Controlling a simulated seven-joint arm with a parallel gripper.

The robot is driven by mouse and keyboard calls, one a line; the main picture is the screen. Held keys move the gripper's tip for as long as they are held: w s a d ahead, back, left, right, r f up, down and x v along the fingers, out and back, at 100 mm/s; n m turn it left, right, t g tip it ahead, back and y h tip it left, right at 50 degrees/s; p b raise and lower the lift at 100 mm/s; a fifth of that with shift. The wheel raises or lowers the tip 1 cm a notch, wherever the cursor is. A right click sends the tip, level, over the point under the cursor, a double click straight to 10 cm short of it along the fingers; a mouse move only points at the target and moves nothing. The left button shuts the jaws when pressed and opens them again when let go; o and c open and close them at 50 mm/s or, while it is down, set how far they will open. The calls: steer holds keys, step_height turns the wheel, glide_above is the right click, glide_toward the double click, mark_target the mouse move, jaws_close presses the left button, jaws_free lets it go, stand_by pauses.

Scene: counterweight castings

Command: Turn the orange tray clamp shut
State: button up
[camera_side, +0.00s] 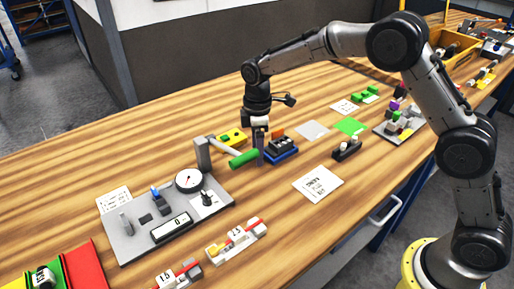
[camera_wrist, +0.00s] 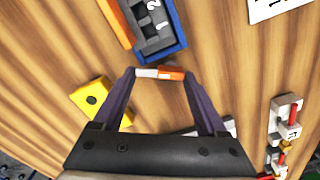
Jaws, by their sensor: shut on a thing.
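A blue tray (camera_side: 283,157) holds dark numbered castings and stands just right of my gripper (camera_side: 259,159). An orange part (camera_side: 277,132), apparently the tray clamp, lies along the tray's far side. In the wrist view the tray's blue rim (camera_wrist: 179,32) is at the top, with the orange part (camera_wrist: 115,22) along its left side. My gripper (camera_wrist: 160,75) is low by the tray's near end, its fingers well apart on a small bar (camera_wrist: 174,74), white at left and orange at right. I cannot tell whether this bar belongs to the clamp or touches the tray.
A yellow block (camera_side: 233,136) stands behind my gripper. A green handle (camera_side: 243,158) on a lever is close at its left, from a grey fixture (camera_side: 137,241) with a dial. White cards (camera_side: 318,183) and a black block (camera_side: 347,150) lie to the right. Bare wood lies in front.

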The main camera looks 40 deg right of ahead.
steer(key=shift+r, duration=0.15)
steer(key=o, duration=1.3)
step_height(320, 180, up, 14)
steer(key=shift+c, duration=0.2)
